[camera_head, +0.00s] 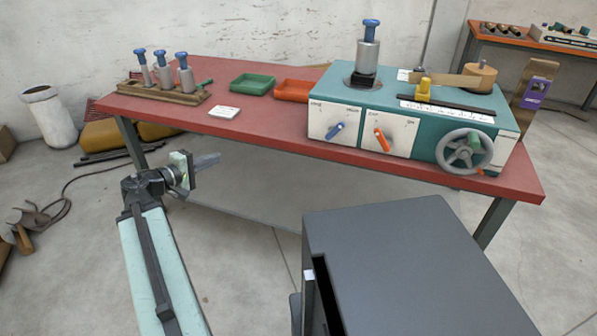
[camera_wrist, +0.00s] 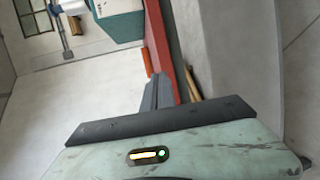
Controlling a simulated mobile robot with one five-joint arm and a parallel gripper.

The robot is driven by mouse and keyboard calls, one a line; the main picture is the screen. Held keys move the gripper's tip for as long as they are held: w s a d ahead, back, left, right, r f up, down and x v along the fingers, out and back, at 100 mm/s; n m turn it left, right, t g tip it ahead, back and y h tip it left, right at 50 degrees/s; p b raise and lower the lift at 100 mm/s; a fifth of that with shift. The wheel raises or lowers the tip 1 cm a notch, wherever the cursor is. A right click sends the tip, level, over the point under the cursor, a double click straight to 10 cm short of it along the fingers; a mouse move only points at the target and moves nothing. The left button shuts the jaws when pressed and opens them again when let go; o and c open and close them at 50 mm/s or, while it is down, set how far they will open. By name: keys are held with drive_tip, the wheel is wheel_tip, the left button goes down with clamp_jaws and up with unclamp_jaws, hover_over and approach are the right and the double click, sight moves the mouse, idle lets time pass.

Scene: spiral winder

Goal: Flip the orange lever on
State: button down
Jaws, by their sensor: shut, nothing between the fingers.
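The orange lever (camera_head: 382,140) sits on a white front panel of the teal winder machine (camera_head: 437,133), between small labels too small to read surely. It is tilted, its upper end leaning left and its lower end right. My gripper (camera_head: 208,160) is shut and empty, in front of the red table's left part, well left of the lever and apart from it. In the wrist view the closed dark fingers (camera_wrist: 157,92) point along the red table edge. The teal machine shows at the top there (camera_wrist: 120,22); the lever cannot be made out.
A blue lever (camera_head: 336,131) is left of the orange one, and a grey handwheel (camera_head: 465,151) is to the right. The red table (camera_head: 262,138) carries a green tray (camera_head: 252,84), an orange tray (camera_head: 293,91) and a wooden spool rack (camera_head: 165,92).

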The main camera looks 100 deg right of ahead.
drive_tip(key=s+a+f+g+b, duration=0.1)
drive_tip(key=s+g+b, duration=0.2)
drive_tip(key=s, duration=0.8)
drive_tip(key=s+a+g+y+b, duration=0.1)
drive_tip(key=s+b, duration=0.4)
drive_tip(key=s, duration=0.7)
drive_tip(key=s+a+f+g+y+b, duration=0.1)
drive_tip(key=s+a+g+b, duration=0.2)
drive_tip(key=s, duration=0.9)
drive_tip(key=g+b, duration=0.2)
drive_tip(key=shift+a+f+g, duration=0.25)
drive_tip(key=shift+f+g, duration=0.05)
drive_tip(key=shift+g, duration=0.1)
